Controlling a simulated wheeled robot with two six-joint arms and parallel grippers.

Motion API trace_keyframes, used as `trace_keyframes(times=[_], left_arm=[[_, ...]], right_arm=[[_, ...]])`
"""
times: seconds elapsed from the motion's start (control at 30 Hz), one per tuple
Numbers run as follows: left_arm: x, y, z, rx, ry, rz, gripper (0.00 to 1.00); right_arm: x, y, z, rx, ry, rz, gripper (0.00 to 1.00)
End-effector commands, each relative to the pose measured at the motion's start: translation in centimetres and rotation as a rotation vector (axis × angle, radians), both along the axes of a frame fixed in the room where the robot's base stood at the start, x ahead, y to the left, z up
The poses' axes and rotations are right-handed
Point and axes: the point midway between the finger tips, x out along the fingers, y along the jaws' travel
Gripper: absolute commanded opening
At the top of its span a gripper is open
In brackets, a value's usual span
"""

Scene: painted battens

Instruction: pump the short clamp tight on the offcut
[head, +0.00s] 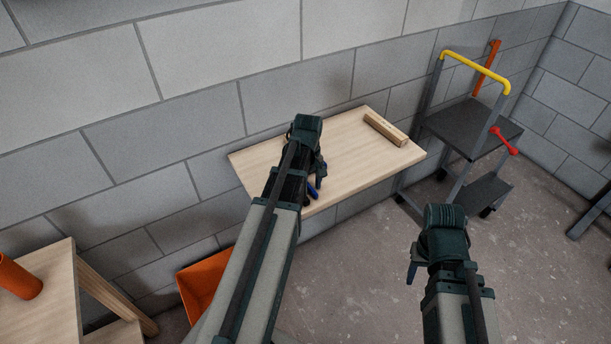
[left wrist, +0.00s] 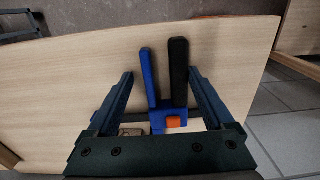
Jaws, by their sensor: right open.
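The short clamp shows in the left wrist view as a blue lever (left wrist: 149,78) and a black handle (left wrist: 179,70), joined at a blue body with an orange tab. My left gripper (left wrist: 162,75) is open, with its fingers on either side of these handles and gaps between. In the head view the left gripper (head: 316,178) is over the bench's front edge, with a bit of blue beside it. A small piece of wood with dark marks (left wrist: 133,130) is partly hidden near the clamp; I cannot tell if it is the offcut. My right gripper (head: 412,268) is open, away from the bench.
The wooden bench (head: 345,150) stands against the block wall, with a wooden block (head: 386,128) at its back right. A trolley (head: 470,125) with a yellow handle stands right. An orange bin (head: 200,285) is below left. An orange cylinder (head: 20,278) is on another table.

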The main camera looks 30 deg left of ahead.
Motion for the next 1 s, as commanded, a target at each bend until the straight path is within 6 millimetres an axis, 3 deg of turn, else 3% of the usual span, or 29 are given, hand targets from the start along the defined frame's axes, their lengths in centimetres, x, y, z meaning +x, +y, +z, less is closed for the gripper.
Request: trace_keyframes(times=[0.3,0.77,1.0], left_arm=[[0.03,-0.02,0.00,-0.001,-0.001,0.000,0.85],[-0.27,0.16,0.00,-0.001,-0.001,-0.001,0.02],[-0.26,0.15,0.00,-0.001,-0.001,-0.001,0.00]], right_arm=[[0.00,0.00,0.00,0.000,0.000,0.000,0.50],[0.00,0.00,0.00,0.000,0.000,0.000,0.50],[0.00,0.00,0.00,0.000,0.000,0.000,0.50]])
